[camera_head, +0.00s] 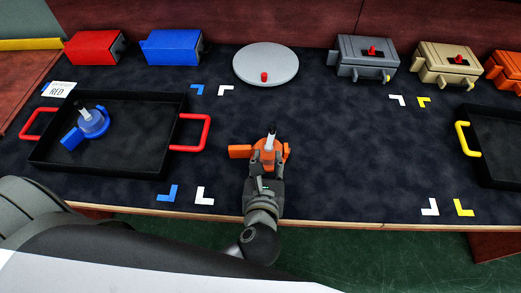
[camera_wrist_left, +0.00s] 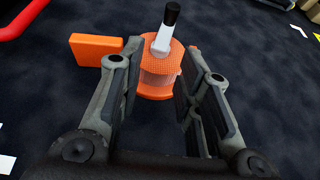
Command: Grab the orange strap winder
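The orange strap winder (camera_head: 241,152) stands on the dark table mat near the front middle, with a grey crank that has a black tip. In the left wrist view the strap winder (camera_wrist_left: 157,84) has a round ridged drum and a flat block on its left. My left gripper (camera_head: 268,160) is at the near side of the winder. In the left wrist view the left gripper (camera_wrist_left: 158,70) is open, one finger on each side of the drum. Whether the fingers touch the drum I cannot tell. My right gripper is in neither view.
A black tray (camera_head: 50,160) with red handles holds a blue winder (camera_head: 90,124) on the left. A grey disc (camera_head: 265,62) with a red knob is at the back. Grey (camera_head: 362,62) and tan (camera_head: 448,68) boxes stand back right. Mat right of the winder is clear.

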